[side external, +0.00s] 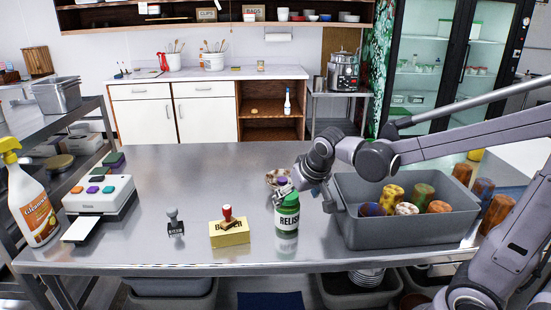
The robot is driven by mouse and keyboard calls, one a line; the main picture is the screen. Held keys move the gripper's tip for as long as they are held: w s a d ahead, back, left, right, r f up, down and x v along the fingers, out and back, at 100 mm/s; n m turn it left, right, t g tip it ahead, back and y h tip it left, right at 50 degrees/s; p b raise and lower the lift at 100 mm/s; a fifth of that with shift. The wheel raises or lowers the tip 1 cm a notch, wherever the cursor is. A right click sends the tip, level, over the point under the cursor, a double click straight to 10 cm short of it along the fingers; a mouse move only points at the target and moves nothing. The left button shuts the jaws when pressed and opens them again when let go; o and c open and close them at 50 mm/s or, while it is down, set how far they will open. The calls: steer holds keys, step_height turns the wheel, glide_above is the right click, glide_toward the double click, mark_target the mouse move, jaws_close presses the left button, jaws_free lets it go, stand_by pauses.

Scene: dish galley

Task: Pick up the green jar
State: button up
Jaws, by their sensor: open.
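The green jar (289,223) stands upright on the steel table, with a white label that reads RELISH. My gripper (303,198) is open at the upper part of the jar, coming in from the right. Its fingers cover part of the jar's top. I cannot tell from this view whether they touch the jar or whether it sits fully between them.
A grey bin (405,229) with several patterned cylinders stands close on the right. A yellow block (230,238) with a red-handled stamp (227,214) and a dark stamp (175,223) stand left. A spray bottle (35,205) is far left. The table's middle-left back (200,170) is clear.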

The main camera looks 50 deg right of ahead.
mark_target(287, 213)
steer(key=shift+x, duration=5)
steer(key=shift+s+a+f, duration=0.1)
steer(key=shift+a, duration=0.05)
steer(key=c, duration=1.7)
steer(key=shift+o, duration=0.2)
